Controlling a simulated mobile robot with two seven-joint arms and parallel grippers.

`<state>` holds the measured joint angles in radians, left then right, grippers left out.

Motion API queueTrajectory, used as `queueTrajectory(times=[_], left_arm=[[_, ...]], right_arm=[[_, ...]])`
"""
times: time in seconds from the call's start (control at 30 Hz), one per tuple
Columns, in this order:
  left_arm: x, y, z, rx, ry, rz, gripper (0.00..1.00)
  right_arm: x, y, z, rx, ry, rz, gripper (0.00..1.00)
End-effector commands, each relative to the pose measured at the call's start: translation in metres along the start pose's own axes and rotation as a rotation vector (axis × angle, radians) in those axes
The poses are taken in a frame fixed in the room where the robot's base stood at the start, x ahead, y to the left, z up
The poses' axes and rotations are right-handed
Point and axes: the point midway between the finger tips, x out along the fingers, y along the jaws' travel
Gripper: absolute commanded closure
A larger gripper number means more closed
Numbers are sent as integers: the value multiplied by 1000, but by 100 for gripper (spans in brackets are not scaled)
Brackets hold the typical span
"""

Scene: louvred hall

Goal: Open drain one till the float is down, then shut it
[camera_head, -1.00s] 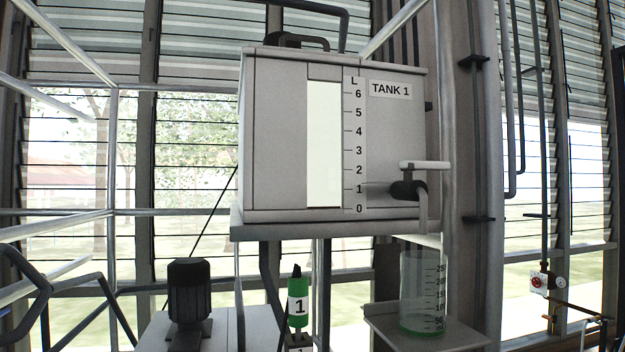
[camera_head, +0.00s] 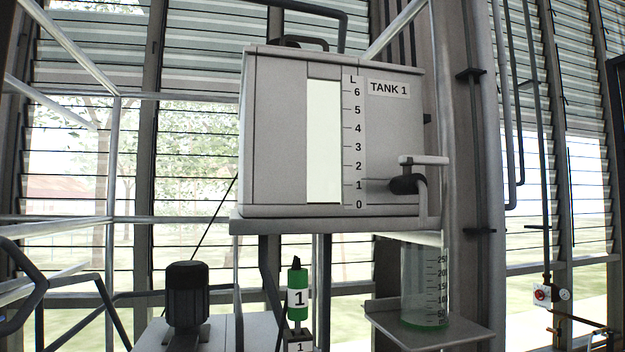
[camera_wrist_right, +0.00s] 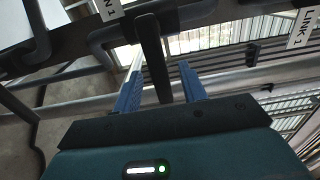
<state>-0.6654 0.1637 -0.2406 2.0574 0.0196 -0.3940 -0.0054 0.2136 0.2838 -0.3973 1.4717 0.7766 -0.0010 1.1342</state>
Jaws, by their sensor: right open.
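In the right wrist view my right gripper (camera_wrist_right: 160,68) is open, its two blue fingers on either side of a dark lever (camera_wrist_right: 152,50). I cannot tell whether they touch it. A label (camera_wrist_right: 110,8) beside it is cut off and ends in "N 1". In the head view Tank 1 (camera_head: 270,130) has a pale sight glass (camera_head: 324,140) with a 0 to 6 scale; no clear level line shows. Its tap (camera_head: 405,184) has a pale handle lying level. A green cylinder marked 1 (camera_head: 298,290) with a black tip stands below the tank; I cannot tell whether it is the float. My left gripper is out of view.
A graduated clear beaker (camera_head: 425,275) with green at its base stands on a small shelf (camera_head: 465,333) under the tap. A dark motor-like body (camera_head: 188,293) is at lower left. A "LINK 1" label (camera_wrist_right: 304,28) and several rails lie close around my right gripper.

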Motion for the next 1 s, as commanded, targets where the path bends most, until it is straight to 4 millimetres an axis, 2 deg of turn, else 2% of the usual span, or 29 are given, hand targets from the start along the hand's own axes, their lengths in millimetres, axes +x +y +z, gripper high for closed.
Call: queueTrajectory(times=[0.17,0.63,1.0], left_arm=[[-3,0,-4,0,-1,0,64],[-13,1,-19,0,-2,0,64],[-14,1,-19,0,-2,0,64]], right_arm=[[-8,-2,0,-2,1,-2,58],[-63,-2,-1,-3,1,-3,58],[-70,-2,0,-2,1,-5,58]])
